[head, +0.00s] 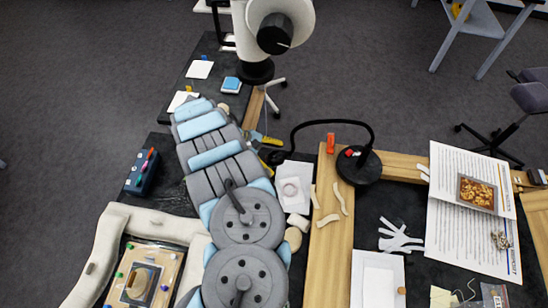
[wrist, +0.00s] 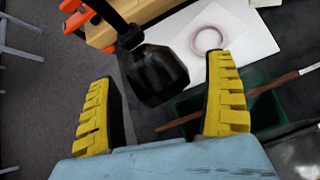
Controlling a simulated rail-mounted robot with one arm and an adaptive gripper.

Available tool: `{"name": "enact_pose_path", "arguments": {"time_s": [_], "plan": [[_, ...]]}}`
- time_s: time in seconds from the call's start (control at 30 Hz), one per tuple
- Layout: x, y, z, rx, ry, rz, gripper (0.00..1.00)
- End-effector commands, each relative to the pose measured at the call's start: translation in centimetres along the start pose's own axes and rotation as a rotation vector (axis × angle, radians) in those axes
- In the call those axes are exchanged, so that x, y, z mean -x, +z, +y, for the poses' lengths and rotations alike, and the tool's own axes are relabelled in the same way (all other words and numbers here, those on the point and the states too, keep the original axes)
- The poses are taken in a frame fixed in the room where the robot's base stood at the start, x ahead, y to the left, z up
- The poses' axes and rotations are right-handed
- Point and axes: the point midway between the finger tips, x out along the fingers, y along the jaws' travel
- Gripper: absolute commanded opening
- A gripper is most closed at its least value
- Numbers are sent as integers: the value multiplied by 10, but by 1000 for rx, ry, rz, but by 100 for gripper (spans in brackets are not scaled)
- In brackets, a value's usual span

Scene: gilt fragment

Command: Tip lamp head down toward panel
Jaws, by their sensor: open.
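The black gooseneck lamp stands on a round base (head: 358,168) at centre right in the head view. Its thin neck arches left, and its dark head (head: 277,157) hangs by my gripper (head: 268,146). In the wrist view the lamp head (wrist: 156,76) lies between the two yellow fingers of my gripper (wrist: 161,68), with gaps visible on both sides. The fingers are open. A panel (head: 143,282) with a framed centre lies at lower left in the head view, among pale padded bolsters. My arm hides part of the work area in the head view.
A white sheet with a ring (head: 292,187) lies below the lamp head. Wooden rails (head: 330,225) carry an orange clamp (head: 331,143). Printed sheets (head: 470,215) lie at right. A blue box with coloured knobs (head: 142,172) stands left of my arm.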

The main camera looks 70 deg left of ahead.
Motion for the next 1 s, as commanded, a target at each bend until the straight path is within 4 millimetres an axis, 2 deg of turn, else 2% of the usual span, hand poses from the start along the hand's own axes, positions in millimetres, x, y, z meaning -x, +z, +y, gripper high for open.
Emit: {"name": "enact_pose_path", "arguments": {"time_s": [0.17,0.27,0.7,1.0], "plan": [[4,0,1,0,2,1,85],[14,0,2,-2,3,0,85],[93,-1,0,0,2,4,85],[119,0,0,-1,1,2,85]]}}
